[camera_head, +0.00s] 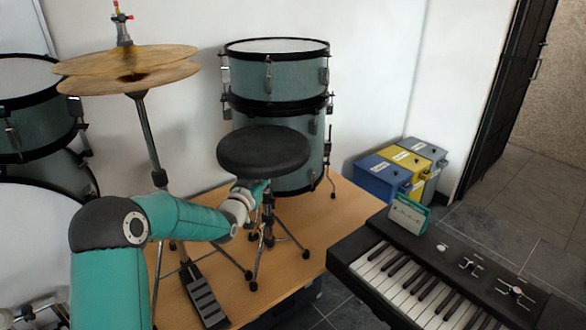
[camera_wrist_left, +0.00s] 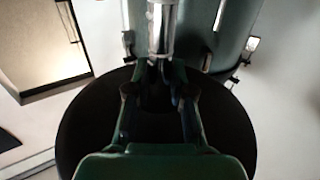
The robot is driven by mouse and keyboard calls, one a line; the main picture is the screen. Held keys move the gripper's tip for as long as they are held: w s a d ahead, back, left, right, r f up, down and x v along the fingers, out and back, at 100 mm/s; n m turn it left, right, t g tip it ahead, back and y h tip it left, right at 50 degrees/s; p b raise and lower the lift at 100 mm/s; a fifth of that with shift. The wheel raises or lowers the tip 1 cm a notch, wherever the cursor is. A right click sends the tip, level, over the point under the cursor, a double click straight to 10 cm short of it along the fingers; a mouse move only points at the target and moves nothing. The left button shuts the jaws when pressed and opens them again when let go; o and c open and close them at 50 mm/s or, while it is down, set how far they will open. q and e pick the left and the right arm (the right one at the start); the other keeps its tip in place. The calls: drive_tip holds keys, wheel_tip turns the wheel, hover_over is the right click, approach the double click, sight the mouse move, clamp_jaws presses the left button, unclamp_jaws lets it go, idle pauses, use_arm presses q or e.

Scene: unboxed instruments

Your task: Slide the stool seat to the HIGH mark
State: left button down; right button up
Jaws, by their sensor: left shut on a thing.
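The stool has a round black seat (camera_head: 263,150) above a slim post on dark tripod legs (camera_head: 266,238), standing on the wooden platform. My left gripper (camera_head: 262,188) is just under the seat, at the top of the post, and partly hides it. In the left wrist view the gripper fingers (camera_wrist_left: 160,72) are closed at the chrome post (camera_wrist_left: 162,28), with the dark underside of the seat (camera_wrist_left: 82,125) around them. The gripper is shut on the post below the seat. No HIGH mark is readable in either view. My right gripper is not in view.
Teal drums (camera_head: 277,75) stand right behind the stool. Cymbals (camera_head: 130,68) on a stand and a pedal (camera_head: 204,296) are to the left. A keyboard (camera_head: 440,275) is at front right, and blue, yellow and grey boxes (camera_head: 405,165) stand by the wall.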

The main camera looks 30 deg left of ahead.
use_arm(q)
drive_tip(key=shift+a+r+p, duration=0.15)
drive_tip(key=shift+r+p, duration=0.15)
drive_tip(key=shift+r, duration=1.9)
drive_tip(key=c, duration=0.9)
unclamp_jaws()
drive_tip(key=shift+f, duration=0.1)
drive_tip(key=shift+s+f+b, duration=0.25)
drive_tip(key=shift+s+b, duration=0.15)
drive_tip(key=shift+b, duration=0.2)
drive_tip(key=s+b, duration=0.2)
drive_tip(key=s, duration=0.1)
drive_tip(key=s+d+b, duration=0.1)
drive_tip(key=s+b, duration=0.1)
drive_tip(key=s, duration=0.1)
drive_tip(key=s+d+b, duration=0.1)
drive_tip(key=s+b, duration=0.1)
drive_tip(key=s, duration=0.1)
